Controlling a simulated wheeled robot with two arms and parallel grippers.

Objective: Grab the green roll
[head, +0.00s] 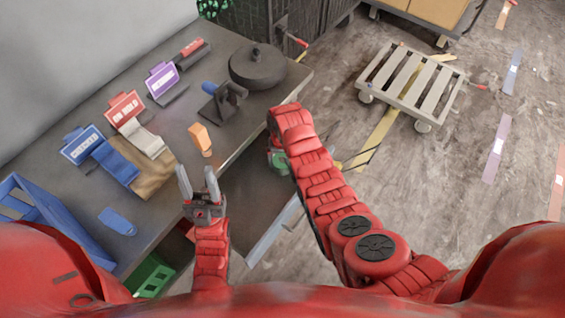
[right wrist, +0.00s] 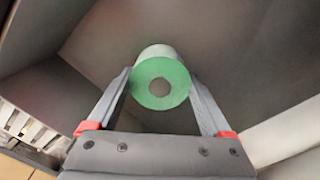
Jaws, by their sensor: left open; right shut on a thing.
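The green roll (right wrist: 142,85) shows end-on in the right wrist view, with a green ring face, a grey-brown centre and a pale side behind. My right gripper (right wrist: 160,75) has a finger on each side of it and is shut on it. In the head view my right arm reaches past the table's right edge, and its gripper is mostly hidden behind the arm; a bit of green (head: 279,160) shows there. My left gripper (head: 199,184) is open and empty above the table's front edge.
The dark table (head: 215,62) holds labelled stands, a blue tape strip, an orange item (head: 200,137), a round black weight (head: 257,66) and a blue crate (head: 52,222). A green crate (head: 152,277) is below. A slatted cart (head: 412,84) stands on the floor at right.

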